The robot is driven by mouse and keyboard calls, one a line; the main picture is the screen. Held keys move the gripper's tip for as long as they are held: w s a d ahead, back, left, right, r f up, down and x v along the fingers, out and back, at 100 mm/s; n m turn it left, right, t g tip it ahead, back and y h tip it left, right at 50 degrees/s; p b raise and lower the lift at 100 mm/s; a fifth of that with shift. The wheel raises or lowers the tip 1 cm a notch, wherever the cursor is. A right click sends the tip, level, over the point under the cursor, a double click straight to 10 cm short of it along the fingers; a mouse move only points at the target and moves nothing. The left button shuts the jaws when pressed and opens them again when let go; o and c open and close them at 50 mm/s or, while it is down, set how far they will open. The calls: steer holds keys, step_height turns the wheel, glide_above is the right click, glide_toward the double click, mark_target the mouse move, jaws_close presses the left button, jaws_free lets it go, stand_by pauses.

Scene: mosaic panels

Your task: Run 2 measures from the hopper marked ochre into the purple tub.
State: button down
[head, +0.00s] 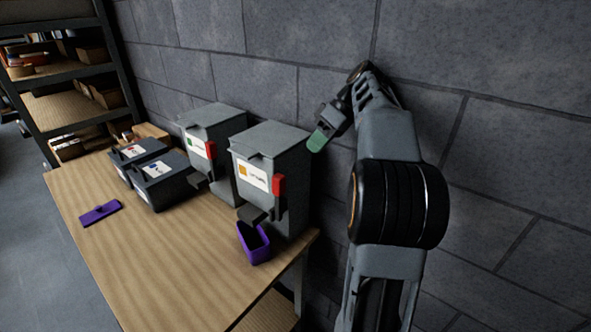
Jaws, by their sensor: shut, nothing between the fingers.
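The near grey hopper (275,150) has a white label with an ochre-orange square (253,175); its lettering is too small to read surely. A red lever (278,184) sits on the right of its front, and a dark spout (252,214) juts out below. The purple tub (254,246) stands upright and open-topped just below the spout, near the table's right edge; its inside looks dark and I cannot tell what it holds. My gripper (318,140) has a green fingertip showing. It is shut and empty, up to the right of the hopper's top and apart from it.
A second grey hopper (217,124) with a green-marked label and red lever (211,150) stands behind left. Two dark labelled bins (164,182) and a flat purple piece (100,213) lie further left. The wooden table's (180,265) front is clear. A stone wall rises behind.

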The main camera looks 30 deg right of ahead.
glide_toward(280, 198)
steer(key=w+f, duration=0.1)
steer(key=w, duration=0.1)
steer(key=w+a+f, duration=0.1)
steer(key=w+f, duration=0.1)
steer(key=shift+a+f+p, duration=0.25)
steer(key=shift+p, duration=0.05)
steer(key=shift+s, duration=0.15)
